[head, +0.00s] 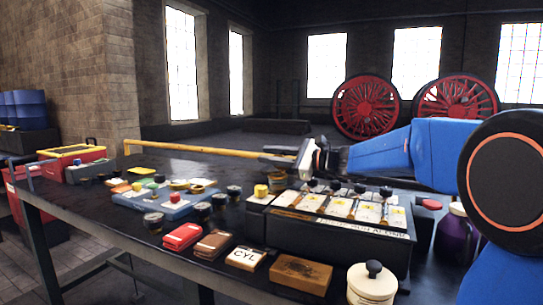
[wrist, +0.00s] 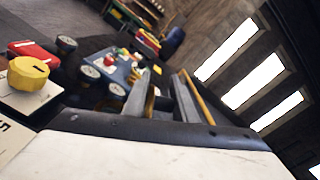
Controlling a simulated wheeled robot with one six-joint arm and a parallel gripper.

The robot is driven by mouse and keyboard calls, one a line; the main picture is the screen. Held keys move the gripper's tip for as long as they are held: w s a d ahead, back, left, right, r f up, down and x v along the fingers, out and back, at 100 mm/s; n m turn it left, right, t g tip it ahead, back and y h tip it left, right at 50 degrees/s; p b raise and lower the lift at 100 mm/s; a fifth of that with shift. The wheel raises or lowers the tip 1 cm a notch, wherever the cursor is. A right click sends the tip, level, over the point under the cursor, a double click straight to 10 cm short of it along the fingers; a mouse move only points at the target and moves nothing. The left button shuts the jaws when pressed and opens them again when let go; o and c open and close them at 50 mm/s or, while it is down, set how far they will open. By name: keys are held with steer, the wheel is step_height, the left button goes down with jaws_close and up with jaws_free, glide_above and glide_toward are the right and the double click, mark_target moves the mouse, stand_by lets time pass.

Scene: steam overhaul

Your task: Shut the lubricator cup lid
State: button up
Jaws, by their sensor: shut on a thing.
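My gripper (head: 278,158) reaches left over the table, above and behind the black lubricator box (head: 340,239). In the wrist view its two grey fingers (wrist: 168,100) point away from the camera. The box carries a row of pale plates with yellow marks and black knobs. A yellow round cap (head: 261,190) stands at its left end, and this cap also shows in the wrist view (wrist: 30,75). I cannot tell which part is the lubricator cup lid.
A blue tray (head: 150,201) with small parts lies left of the box. Red, brown and white blocks and a wooden block (head: 300,273) lie in front. A white jar (head: 372,284) is at the front right. A long yellow bar (head: 200,150) runs left of my gripper.

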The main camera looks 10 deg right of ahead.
steer(key=shift+s+a+f+n, duration=0.15)
steer(key=shift+s+a+n, duration=0.1)
steer(key=shift+n, duration=0.55)
steer(key=shift+s+a+f+n, duration=0.15)
steer(key=shift+s+n, duration=0.15)
steer(key=shift+n, duration=0.5)
steer(key=shift+s+a+f+n, duration=0.1)
steer(key=shift+s+a+n, duration=0.15)
steer(key=shift+n, duration=0.55)
steer(key=shift+s+f+n, duration=0.1)
steer(key=shift+f+n, duration=0.05)
steer(key=shift+n, duration=0.25)
steer(key=o, duration=0.9)
steer(key=v, duration=1.6)
steer(key=shift+s+d, duration=0.2)
steer(key=shift+d, duration=0.15)
steer(key=shift+s+d, duration=0.25)
steer(key=shift+c, duration=0.6)
